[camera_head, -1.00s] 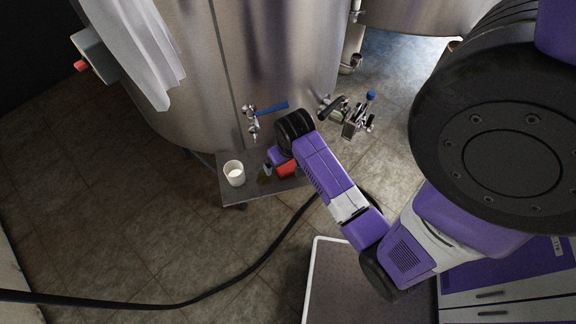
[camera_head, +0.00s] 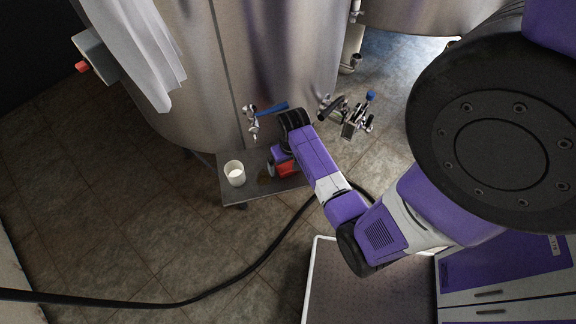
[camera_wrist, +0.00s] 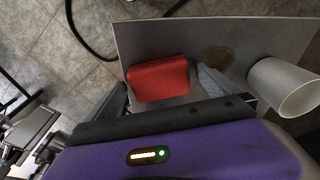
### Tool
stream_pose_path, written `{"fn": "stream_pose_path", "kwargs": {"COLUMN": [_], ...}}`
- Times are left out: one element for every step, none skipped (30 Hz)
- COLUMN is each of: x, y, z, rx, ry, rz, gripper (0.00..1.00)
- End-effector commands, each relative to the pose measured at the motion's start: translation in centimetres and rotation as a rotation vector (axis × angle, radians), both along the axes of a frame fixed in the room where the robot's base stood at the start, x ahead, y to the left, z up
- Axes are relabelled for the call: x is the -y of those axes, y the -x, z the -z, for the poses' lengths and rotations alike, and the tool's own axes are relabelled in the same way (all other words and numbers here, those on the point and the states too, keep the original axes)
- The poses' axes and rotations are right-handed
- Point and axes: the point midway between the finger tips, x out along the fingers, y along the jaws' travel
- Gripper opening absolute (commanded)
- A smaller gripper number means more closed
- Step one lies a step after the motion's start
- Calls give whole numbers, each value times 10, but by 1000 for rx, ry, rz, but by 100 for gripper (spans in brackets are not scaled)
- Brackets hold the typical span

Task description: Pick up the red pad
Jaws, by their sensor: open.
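The red pad (camera_wrist: 158,78) lies on a small grey metal shelf (camera_wrist: 135,38) in the wrist view. In the head view the red pad (camera_head: 287,168) shows partly, beside my wrist. My gripper (camera_wrist: 165,88) is open, with one finger on each side of the pad in the wrist view. The right finger looks very close to the pad's edge; I cannot tell whether it touches. In the head view my arm covers most of the gripper (camera_head: 275,169).
A white cup (camera_head: 234,173) stands on the shelf's left part; in the wrist view it is right of my gripper. A brownish wet spot (camera_wrist: 217,58) lies between. The steel tank (camera_head: 270,70) and its blue-handled valve (camera_head: 272,108) rise behind. A black hose (camera_head: 262,262) crosses the floor.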

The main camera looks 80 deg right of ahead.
Motion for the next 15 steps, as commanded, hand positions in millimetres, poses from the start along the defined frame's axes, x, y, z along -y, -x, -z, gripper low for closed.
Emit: {"fn": "stream_pose_path", "kwargs": {"x": [0,0,0,0,0,0,0,0,0,0,0,0,0,0,0], "y": [0,0,0,0,0,0,0,0,0,0,0,0,0,0,0], "z": [2,3,3,3,3,3,3,3,3,3,3,3,3,3,3], "rx": [-1,-1,-1,0,0,0,0,0,0,0,0,0,0,0,0], "ry": [-1,-1,-1,0,0,0,0,0,0,0,0,0,0,0,0], "rz": [0,0,0,0,-1,-1,-1,-1,-1,-1,-1,-1,-1,-1,-1], "gripper": [100,100,100,100,100,100,100,98,90,84,78,71,65,59,51]}}
